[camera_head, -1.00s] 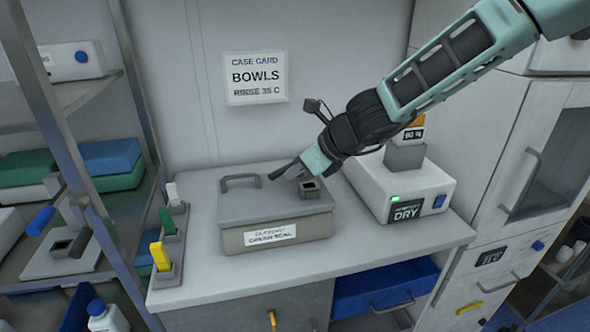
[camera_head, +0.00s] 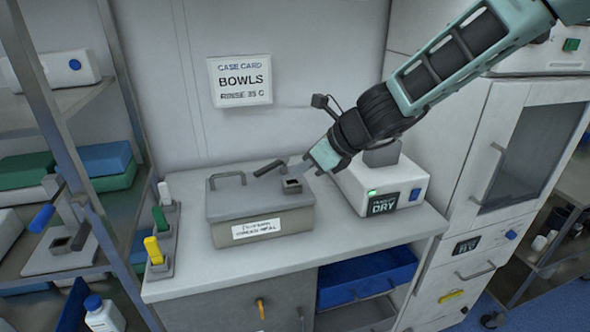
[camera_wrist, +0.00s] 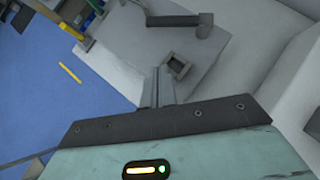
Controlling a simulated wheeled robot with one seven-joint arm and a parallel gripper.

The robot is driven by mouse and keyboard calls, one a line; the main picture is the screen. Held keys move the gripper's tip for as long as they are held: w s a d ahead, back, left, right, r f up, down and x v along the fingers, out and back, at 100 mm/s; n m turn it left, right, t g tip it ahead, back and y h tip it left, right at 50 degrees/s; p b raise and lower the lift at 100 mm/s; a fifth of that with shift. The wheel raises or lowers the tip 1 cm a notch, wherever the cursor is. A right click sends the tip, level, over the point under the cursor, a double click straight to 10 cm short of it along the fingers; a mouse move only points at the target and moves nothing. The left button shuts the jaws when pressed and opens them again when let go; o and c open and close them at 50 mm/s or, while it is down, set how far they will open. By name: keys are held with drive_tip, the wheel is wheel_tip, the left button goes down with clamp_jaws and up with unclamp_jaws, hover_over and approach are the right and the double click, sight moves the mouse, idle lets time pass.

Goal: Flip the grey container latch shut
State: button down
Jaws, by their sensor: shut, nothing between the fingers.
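The grey container (camera_head: 262,231) stands on the counter with its lid (camera_head: 240,205) down. Its latch shows as a dark lever (camera_head: 268,167) at the lid's back right, tilted up, apart from the small square socket (camera_head: 292,184). My gripper (camera_head: 307,166) is shut and empty, just behind and right of the socket. In the wrist view its fingers (camera_wrist: 160,78) lie beside the socket; whether they touch anything I cannot tell.
A lid handle (camera_head: 228,178) rises left of the lever. A white dryer unit (camera_head: 385,190) stands close on the right, beneath my arm. A row of coloured switches (camera_head: 158,225) stands left of the container. An open blue drawer (camera_head: 355,283) is below. The counter front (camera_head: 200,285) is clear.

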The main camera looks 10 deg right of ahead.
drive_tip(key=v, duration=0.5)
drive_tip(key=shift+s+a+r+p, duration=0.1)
drive_tip(key=shift+s+r+p, duration=0.1)
drive_tip(key=shift+s+p, duration=0.3)
